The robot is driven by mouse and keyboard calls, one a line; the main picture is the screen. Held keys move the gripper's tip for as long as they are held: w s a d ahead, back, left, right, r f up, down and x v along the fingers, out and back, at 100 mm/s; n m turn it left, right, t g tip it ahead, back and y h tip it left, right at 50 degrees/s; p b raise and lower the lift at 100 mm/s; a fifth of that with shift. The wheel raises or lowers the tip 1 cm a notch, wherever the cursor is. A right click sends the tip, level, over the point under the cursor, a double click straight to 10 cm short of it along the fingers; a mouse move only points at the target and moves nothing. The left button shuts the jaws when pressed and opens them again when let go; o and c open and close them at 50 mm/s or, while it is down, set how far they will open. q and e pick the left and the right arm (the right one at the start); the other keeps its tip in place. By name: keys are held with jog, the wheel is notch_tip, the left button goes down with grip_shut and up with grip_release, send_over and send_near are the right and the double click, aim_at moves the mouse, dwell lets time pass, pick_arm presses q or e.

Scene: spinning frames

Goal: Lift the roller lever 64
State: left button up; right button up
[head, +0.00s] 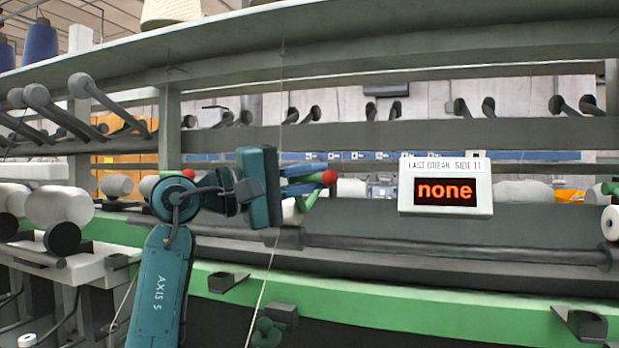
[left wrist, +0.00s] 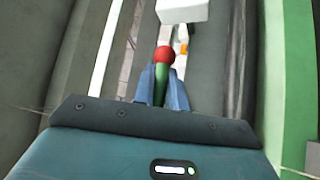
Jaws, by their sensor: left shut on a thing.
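The roller lever 64 is a green stem with a red ball tip (head: 329,177), near the middle of the head view. My left gripper (head: 307,182) reaches it from the left, its blue fingers shut on the lever. In the left wrist view the red ball (left wrist: 165,56) stands out past the fingertips, and part of the green stem (left wrist: 161,84) shows between the two fingers (left wrist: 161,88). No number on the lever can be read. My right gripper is not in view.
A display (head: 445,190) reading "none" hangs right of the lever. A dark rod (head: 450,249) and a green rail (head: 420,282) run below. Another red ball (head: 188,173) shows behind my arm. White rollers (head: 60,205) stand at left. A thin thread (head: 268,275) crosses in front.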

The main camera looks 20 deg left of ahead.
pick_arm(q)
grip_shut()
jog(key=shift+r, duration=0.1)
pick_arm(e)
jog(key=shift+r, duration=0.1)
